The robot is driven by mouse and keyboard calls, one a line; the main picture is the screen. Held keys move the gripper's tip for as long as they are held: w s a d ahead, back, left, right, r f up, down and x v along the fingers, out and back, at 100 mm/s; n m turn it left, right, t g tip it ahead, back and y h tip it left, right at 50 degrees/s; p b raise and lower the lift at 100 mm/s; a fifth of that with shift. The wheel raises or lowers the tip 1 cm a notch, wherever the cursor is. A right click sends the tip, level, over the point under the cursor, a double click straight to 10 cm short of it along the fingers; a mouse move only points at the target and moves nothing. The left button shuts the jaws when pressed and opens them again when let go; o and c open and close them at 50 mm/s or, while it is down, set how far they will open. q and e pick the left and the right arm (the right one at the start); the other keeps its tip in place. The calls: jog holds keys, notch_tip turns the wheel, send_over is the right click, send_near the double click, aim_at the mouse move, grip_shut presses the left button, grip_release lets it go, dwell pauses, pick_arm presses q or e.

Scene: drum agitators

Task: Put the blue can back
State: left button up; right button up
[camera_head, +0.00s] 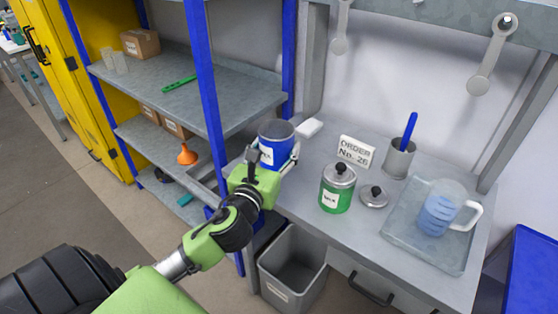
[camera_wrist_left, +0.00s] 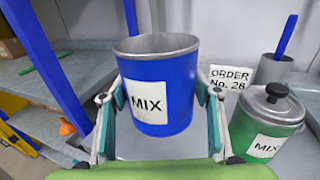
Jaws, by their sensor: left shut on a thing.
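The blue can (camera_head: 277,142) has a white MIX label and an open top with no lid on it. It is upright over the left end of the grey workbench (camera_head: 300,193), beside the blue shelf post. My left gripper (camera_head: 272,165) is shut on it, with a finger on each side; the can also fills the middle of the left wrist view (camera_wrist_left: 158,85). I cannot tell whether the can's base touches the bench. A loose lid (camera_head: 373,196) with a black knob lies on the bench. My right gripper is not in view.
A lidded green can (camera_head: 337,188), an order sign (camera_head: 356,152), a grey holder with a blue-handled tool (camera_head: 398,157) and a tray (camera_head: 433,250) with a jug stand on the bench. A shelf (camera_head: 190,92) is at left; a grey bin (camera_head: 292,268) stands below.

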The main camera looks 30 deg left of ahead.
pick_arm(q)
jog(key=w+a+f, duration=0.1)
jog(key=w+f, duration=0.1)
jog(key=w+a+f, duration=0.1)
jog(key=f, duration=0.1)
jog(key=w+a+f+b, duration=0.1)
jog(key=w+f, duration=0.1)
jog(key=shift+w+f, duration=0.3)
jog(key=shift+w, duration=0.05)
jog(key=shift+f+b, duration=0.4)
jog(key=shift+f, duration=1.15)
jog(key=shift+f, duration=0.2)
jog(key=o, duration=1.5)
